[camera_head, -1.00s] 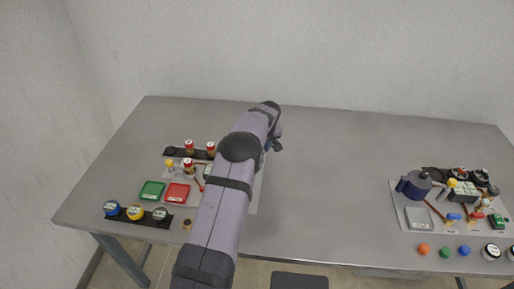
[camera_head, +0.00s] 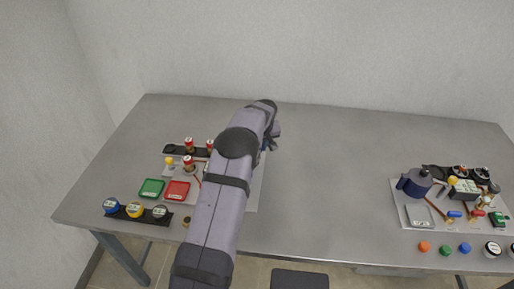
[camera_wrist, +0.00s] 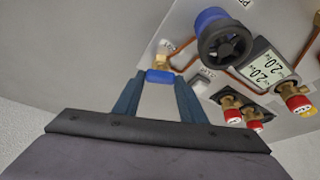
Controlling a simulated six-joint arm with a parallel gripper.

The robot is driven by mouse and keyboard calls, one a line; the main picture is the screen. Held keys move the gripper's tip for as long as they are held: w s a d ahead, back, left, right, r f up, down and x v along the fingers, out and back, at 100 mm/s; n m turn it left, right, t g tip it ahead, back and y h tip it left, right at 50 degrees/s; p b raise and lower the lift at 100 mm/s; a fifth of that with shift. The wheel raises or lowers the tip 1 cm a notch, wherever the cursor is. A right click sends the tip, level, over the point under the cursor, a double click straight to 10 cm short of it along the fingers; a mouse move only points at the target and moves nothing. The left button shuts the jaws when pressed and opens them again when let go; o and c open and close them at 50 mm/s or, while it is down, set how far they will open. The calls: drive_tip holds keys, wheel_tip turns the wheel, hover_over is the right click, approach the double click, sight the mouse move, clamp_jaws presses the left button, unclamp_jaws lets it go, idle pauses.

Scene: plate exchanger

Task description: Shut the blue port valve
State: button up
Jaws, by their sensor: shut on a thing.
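The blue port valve (camera_wrist: 160,76) shows in the wrist view as a short blue handle on a brass fitting at the panel's left edge. My gripper (camera_wrist: 157,81) has its two fingers on either side of this handle and is shut on it. In the head view, my arm reaches over the left panel. My gripper (camera_head: 270,144) is small and partly hidden there, and the blue valve is hidden behind the arm. The handle's exact angle to its pipe is hard to tell.
A blue pump with a black wheel (camera_wrist: 224,43), a display (camera_wrist: 268,69) and red-capped valves (camera_wrist: 296,98) stand near the handle. Green (camera_head: 152,187) and red trays (camera_head: 177,190) lie left of my arm. The table's middle (camera_head: 325,180) is clear.

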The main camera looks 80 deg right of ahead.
drive_tip(key=shift+w+m+g+h+b, duration=0.2)
drive_tip(key=shift+m+g, duration=0.25)
drive_tip(key=shift+m, duration=0.65)
drive_tip(key=shift+s+m+g+h+b, duration=0.1)
drive_tip(key=shift+m+g+b, duration=0.25)
drive_tip(key=shift+m, duration=0.75)
drive_tip(key=o, duration=1.1)
drive_tip(key=shift+c, duration=0.2)
drive_tip(key=shift+r, duration=0.1)
drive_tip(key=b+v, duration=0.2)
drive_tip(key=v, duration=0.5)
drive_tip(key=shift+w+a+r, duration=0.1)
